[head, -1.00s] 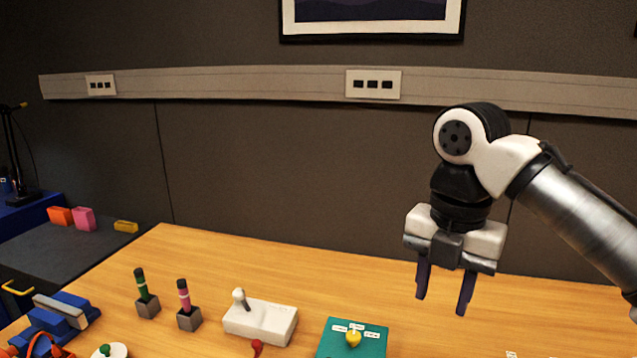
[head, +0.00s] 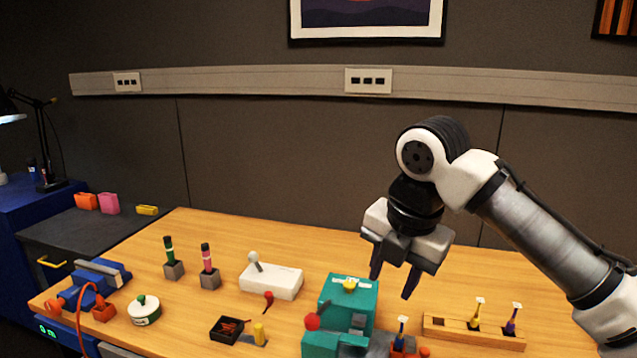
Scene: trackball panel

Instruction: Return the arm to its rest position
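My gripper (head: 393,283) hangs above the right half of the wooden table (head: 225,236), fingers pointing down. Its two dark fingers are apart with nothing between them. My arm comes in from the right edge, bent at the wrist. The fingertips show just right of the teal box (head: 350,291) in the picture; the height above the table is hard to judge.
On the table stand a white joystick box (head: 271,282), green (head: 173,259) and pink (head: 209,268) handled posts, a black tray (head: 228,330), a wooden rack (head: 452,329) with upright tools, and a blue vise (head: 102,275). The back centre strip is bare.

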